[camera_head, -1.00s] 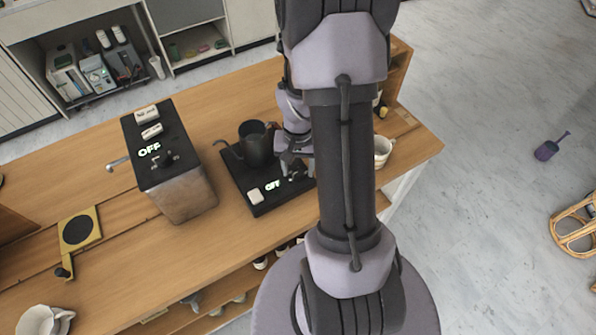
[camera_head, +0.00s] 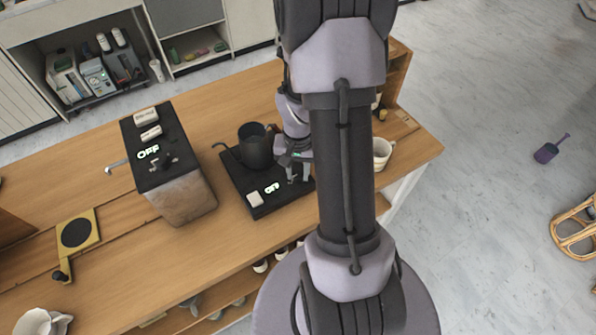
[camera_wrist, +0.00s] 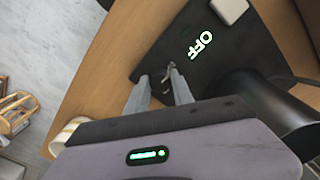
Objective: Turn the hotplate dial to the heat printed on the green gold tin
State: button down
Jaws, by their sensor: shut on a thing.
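The black hotplate (camera_head: 236,181) lies on the wooden counter with a dark kettle (camera_head: 255,148) on it. Its display (camera_head: 272,188) glows OFF, also legible in the wrist view (camera_wrist: 200,45). My gripper (camera_head: 297,174) is over the right part of the hotplate. In the wrist view, my gripper's fingers (camera_wrist: 162,88) reach down to the small dark dial (camera_wrist: 170,68) and are shut on it. The fingers hide part of the dial. I cannot make out a green gold tin or any printed heat in these views.
A larger machine (camera_head: 182,199) with its own OFF display stands left of the hotplate. A white cup (camera_head: 381,153) is on the right, partly behind my arm. A yellow-framed scale (camera_head: 93,218) lies at the left. The kettle stands close beside my gripper.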

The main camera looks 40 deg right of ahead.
aim_at(297, 175)
jog(key=m+b, duration=0.3)
jog(key=m, duration=0.2)
jog(key=shift+w+f+m, duration=0.1)
jog(key=shift+m, duration=0.2)
jog(key=m+b, duration=0.2)
jog(key=m, duration=0.3)
jog(key=shift+b, duration=0.35)
jog(key=shift+m, duration=0.4)
jog(key=c, duration=1.1)
grip_release()
notch_tip(297, 175, up, 18)
jog(key=p, duration=0.6)
jog(key=shift+f, duration=0.15)
